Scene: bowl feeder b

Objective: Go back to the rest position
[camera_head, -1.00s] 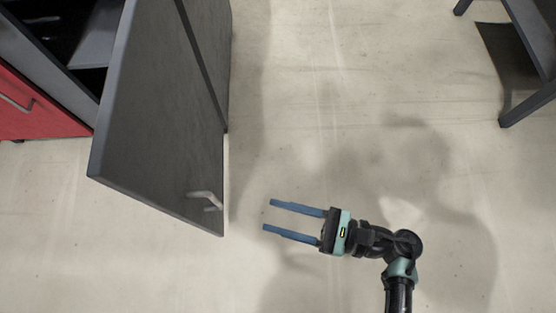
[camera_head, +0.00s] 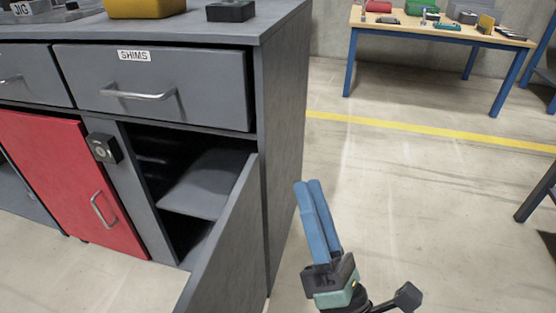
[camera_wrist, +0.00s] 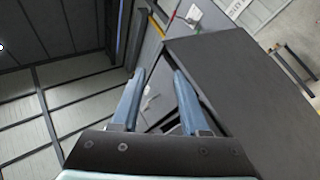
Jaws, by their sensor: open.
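My gripper (camera_head: 316,190) has two blue fingers and is open and empty. In the head view it stands in the lower middle, right of the grey cabinet, with its fingers pointing up in the picture. In the wrist view the blue fingers (camera_wrist: 155,88) are apart with nothing between them. The grey cabinet door (camera_head: 222,250) stands open, left of my gripper. I cannot tell how far apart the door and my gripper are. The wrist view shows a large grey panel (camera_wrist: 235,75) to the right, beyond the fingers.
The grey cabinet (camera_head: 285,130) has a drawer labelled SHIMS (camera_head: 150,88), a red door (camera_head: 65,180) and an open compartment (camera_head: 200,180). A yellow box (camera_head: 145,8) sits on top. A workbench (camera_head: 440,31) with several items stands at the back right. Floor (camera_head: 410,200) right of my gripper is clear.

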